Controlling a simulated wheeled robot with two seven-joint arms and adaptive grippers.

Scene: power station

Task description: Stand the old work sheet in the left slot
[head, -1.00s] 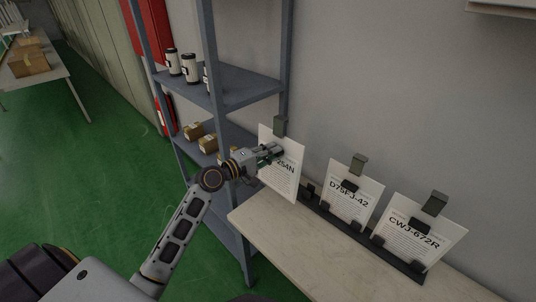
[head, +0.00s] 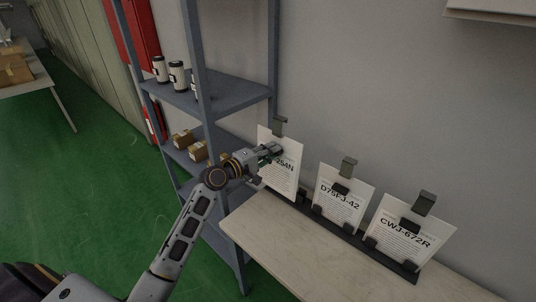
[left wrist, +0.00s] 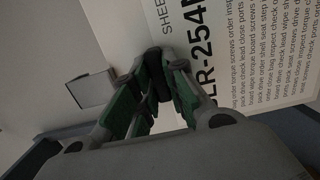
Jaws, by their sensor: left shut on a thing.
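The white work sheet ending in "254N" (head: 283,179) stands nearly upright at the left end of the dark rack (head: 347,237). A grey-green clip (head: 279,127) shows at its top. My left gripper (head: 271,152) is shut on the dark grip on the sheet's face. In the left wrist view the fingers (left wrist: 160,82) close around this grip, and the sheet's print (left wrist: 240,50) is beside them. The sheet's lower edge is at the left slot, but I cannot tell whether it is seated. My right gripper is out of view.
Sheets D75FJ-42 (head: 340,197) and CWJ-672R (head: 409,234) stand in the rack to the right. The rack is on a pale bench (head: 285,245) against the wall. A blue-grey shelf (head: 235,97) with cans and boxes stands close to my left arm.

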